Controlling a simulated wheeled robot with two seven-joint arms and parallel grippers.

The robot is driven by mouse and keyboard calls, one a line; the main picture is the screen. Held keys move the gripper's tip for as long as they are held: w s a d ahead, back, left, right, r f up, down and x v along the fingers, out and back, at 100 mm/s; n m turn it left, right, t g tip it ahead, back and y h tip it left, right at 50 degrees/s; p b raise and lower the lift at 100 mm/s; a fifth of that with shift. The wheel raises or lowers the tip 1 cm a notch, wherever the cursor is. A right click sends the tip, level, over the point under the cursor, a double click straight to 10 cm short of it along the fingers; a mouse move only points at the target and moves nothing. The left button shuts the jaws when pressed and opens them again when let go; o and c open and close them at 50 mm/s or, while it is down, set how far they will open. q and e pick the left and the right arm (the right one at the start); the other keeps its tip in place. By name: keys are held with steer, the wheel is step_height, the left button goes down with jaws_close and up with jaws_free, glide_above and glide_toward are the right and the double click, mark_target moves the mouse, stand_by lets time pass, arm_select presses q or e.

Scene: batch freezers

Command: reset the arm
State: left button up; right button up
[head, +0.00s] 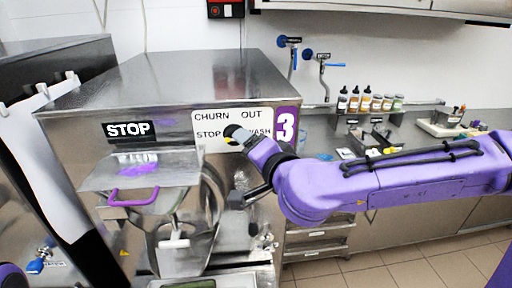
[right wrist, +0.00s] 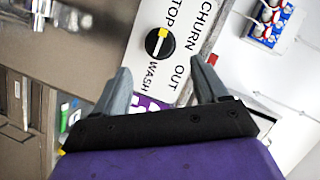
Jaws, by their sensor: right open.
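My right arm comes in from the right in the head view, with its wrist in front of the machine's label panel (head: 207,118). My right gripper (right wrist: 162,70) is open and empty in the right wrist view. A black dial (right wrist: 159,43) with a yellow mark shows just beyond the fingertips, apart from them. The yellow mark is on the side of the word STOP. The dial also shows in the head view (head: 236,131), beside the purple wrist. My left gripper is not in view.
The steel batch freezer (head: 160,80) has a purple-handled chute lid (head: 135,197) at its front. A counter behind on the right holds several small bottles (head: 365,103) and a white tray (head: 440,126). Blue-handled taps (head: 322,62) are on the wall. Floor is clear at the lower right.

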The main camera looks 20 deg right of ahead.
steer(key=shift+b+v, duration=0.5)
steer(key=shift+v, duration=0.75)
steer(key=s+d+f+g+h+b, duration=0.1)
steer(key=f+g+b, duration=0.1)
steer(key=f, duration=1.1)
steer(key=s+d+f+n+g+h+b, duration=0.1)
steer(key=s+f+g+b, duration=0.15)
steer(key=f, duration=1.05)
steer(key=s+d+f+g+h+b, duration=0.1)
steer(key=f+g+b, duration=0.15)
steer(key=f, duration=1.15)
steer(key=s+d+f+n+g+b, duration=0.1)
steer(key=s+d+f, duration=0.3)
steer(key=s+f, duration=0.6)
steer(key=s+d+f+n+g+h+b, duration=0.1)
steer(key=s+d+f+g+b, duration=0.3)
steer(key=s+f, duration=0.7)
steer(key=shift+s+d+f+n+g+h, duration=0.3)
steer(key=shift+d+f+n, duration=0.1)
steer(key=shift+f+n, duration=0.5)
